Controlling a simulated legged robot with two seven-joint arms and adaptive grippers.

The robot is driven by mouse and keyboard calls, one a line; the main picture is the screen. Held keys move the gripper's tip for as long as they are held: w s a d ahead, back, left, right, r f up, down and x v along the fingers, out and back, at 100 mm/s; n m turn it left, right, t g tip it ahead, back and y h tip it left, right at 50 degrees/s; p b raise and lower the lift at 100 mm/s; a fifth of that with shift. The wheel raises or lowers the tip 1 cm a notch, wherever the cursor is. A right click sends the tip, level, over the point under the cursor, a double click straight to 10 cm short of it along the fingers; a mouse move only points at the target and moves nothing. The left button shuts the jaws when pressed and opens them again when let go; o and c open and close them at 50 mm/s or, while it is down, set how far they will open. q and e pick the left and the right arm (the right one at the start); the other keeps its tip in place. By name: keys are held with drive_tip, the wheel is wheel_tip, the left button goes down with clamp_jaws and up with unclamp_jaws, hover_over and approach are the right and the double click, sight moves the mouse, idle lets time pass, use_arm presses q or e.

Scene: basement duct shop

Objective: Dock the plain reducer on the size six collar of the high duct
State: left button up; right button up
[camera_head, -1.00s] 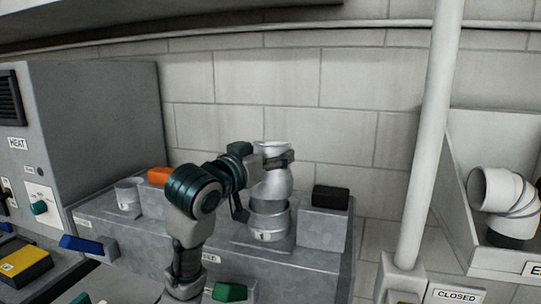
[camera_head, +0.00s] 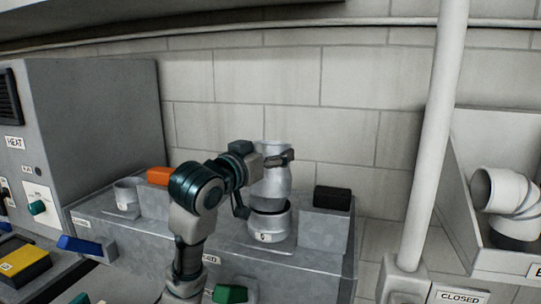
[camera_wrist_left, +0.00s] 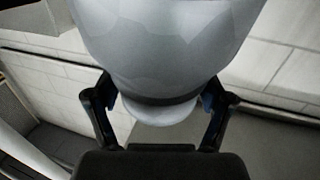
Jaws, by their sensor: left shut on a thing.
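The plain reducer (camera_head: 272,181) is a pale metal piece, wide at its top in the head view. My left gripper (camera_head: 266,173) is shut on it, with a finger on either side. The reducer stands about upright over the collar (camera_head: 269,224) of the high duct (camera_head: 322,229). Its lower end meets the collar's rim in the picture; I cannot tell whether it is seated inside. The collar carries a small tag too small to read surely. In the left wrist view the reducer (camera_wrist_left: 165,55) fills the space between both fingers. My right gripper is not in view.
A smaller collar (camera_head: 127,194) and an orange block (camera_head: 159,176) are at the duct's left. A black block (camera_head: 332,197) sits right of the reducer. A white pipe (camera_head: 430,140) rises further right, before a bin with an elbow (camera_head: 505,190).

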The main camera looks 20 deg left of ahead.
use_arm(q)
drive_tip(key=shift+r, duration=0.25)
idle(0.3)
drive_tip(key=shift+r, duration=0.6)
drive_tip(key=shift+s+d, duration=0.15)
drive_tip(key=shift+d, duration=0.15)
idle(0.6)
drive_tip(key=shift+f+b, duration=0.9)
drive_tip(key=shift+f, duration=0.2)
idle(0.8)
